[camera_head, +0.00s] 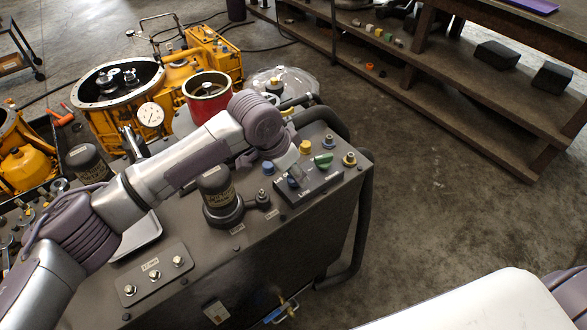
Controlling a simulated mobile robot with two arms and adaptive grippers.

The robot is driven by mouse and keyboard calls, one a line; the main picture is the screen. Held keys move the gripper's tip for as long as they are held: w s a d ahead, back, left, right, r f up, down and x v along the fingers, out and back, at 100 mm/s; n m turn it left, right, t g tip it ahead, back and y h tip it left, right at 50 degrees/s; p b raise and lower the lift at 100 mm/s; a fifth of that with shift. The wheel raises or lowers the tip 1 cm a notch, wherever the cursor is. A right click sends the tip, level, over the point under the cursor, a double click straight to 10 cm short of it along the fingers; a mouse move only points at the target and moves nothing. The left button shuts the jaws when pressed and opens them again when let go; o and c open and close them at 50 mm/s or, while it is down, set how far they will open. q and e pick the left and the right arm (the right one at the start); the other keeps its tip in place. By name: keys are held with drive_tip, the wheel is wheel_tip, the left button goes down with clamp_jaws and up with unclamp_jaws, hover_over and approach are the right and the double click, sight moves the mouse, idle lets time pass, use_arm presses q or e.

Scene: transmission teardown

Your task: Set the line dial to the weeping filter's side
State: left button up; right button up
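A dark canister filter (218,185) with a printed label stands on the grey bench top, and a similar dark canister (88,160) stands further left, partly behind my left arm. A black knob-like fitting (262,200) sits right of the nearer canister. A low dark block (318,186) with a green piece (323,160) beside it lies near the bench's right end. I cannot tell which part is the line dial, nor whether either filter weeps. My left gripper (293,176) points down at this block; its fingers are small and unclear. My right gripper is out of view.
A plate with several bolts (155,272) lies at the bench front. A red cylinder (207,92), a white gauge (150,114) and a yellow transmission housing (117,92) stand behind my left arm. Dark hoses (356,200) edge the bench's right side.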

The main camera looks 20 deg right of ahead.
use_arm(q)
drive_tip(key=shift+c, duration=0.2)
drive_tip(key=shift+s+r+n+p, duration=0.15)
drive_tip(key=shift+n+p, duration=0.35)
drive_tip(key=shift+p, duration=0.4)
drive_tip(key=n+t+p, duration=0.1)
drive_tip(key=n+p, duration=0.1)
drive_tip(key=p, duration=0.1)
drive_tip(key=n+y+p, duration=0.1)
drive_tip(key=n+p, duration=0.2)
drive_tip(key=p, duration=0.1)
drive_tip(key=shift+d+t, duration=0.1)
drive_tip(key=shift+t, duration=0.3)
drive_tip(key=shift+n+t+y+p, duration=0.3)
drive_tip(key=shift+n+y+p, duration=0.4)
drive_tip(key=shift+n+p, duration=0.65)
drive_tip(key=shift+f+n, duration=0.2)
drive_tip(key=shift+n, duration=0.05)
drive_tip(key=o, duration=1.2)
drive_tip(key=shift+c, duration=0.2)
